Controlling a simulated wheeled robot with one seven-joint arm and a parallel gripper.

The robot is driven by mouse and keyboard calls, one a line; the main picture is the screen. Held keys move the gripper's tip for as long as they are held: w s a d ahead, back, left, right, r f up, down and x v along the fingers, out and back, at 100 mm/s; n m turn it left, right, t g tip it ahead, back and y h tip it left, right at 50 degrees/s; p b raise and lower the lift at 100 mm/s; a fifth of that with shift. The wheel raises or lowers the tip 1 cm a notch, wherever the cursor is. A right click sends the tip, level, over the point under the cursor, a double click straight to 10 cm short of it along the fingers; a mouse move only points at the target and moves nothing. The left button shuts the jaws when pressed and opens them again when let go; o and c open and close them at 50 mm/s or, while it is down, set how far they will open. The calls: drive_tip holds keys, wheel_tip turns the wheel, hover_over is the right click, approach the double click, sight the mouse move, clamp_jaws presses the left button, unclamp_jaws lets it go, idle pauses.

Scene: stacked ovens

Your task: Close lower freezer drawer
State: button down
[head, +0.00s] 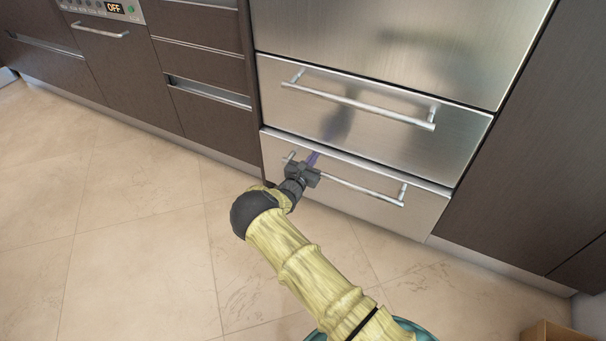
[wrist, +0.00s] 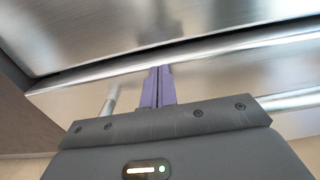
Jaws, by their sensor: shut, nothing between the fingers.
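The lower freezer drawer (head: 425,212) has a brushed steel front with a bar handle (head: 365,190). Its top edge shows as a bright strip that stands slightly proud of the drawer above, so it looks a little open. My gripper (head: 313,158) is at the left part of this front, above the handle's left end. In the wrist view its purple fingers (wrist: 158,72) are together and empty, with their tips at the drawer's upper edge (wrist: 205,52). Whether they touch the steel I cannot tell. My gripper hides part of the handle in the head view.
The upper steel drawer (head: 370,125), with its own bar handle (head: 350,100), looks flush. Dark cabinets flank the unit on the left (head: 205,75) and right (head: 535,150). The tiled floor (head: 120,220) is clear at left. A wooden item (head: 553,331) is at the bottom right.

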drive_tip(key=shift+r+b+x, duration=0.15)
drive_tip(key=shift+x, duration=0.8)
drive_tip(key=shift+r+b+x, duration=0.15)
drive_tip(key=shift+x, duration=0.85)
drive_tip(key=shift+s, duration=0.1)
drive_tip(key=p, duration=0.7)
approach(318, 149)
drive_tip(key=s, duration=0.1)
drive_tip(key=s+a+f, duration=0.1)
drive_tip(key=s, duration=0.1)
drive_tip(key=s+a, duration=0.1)
drive_tip(key=shift+s+f, duration=0.2)
drive_tip(key=shift+s, duration=0.05)
drive_tip(key=shift+d, duration=0.15)
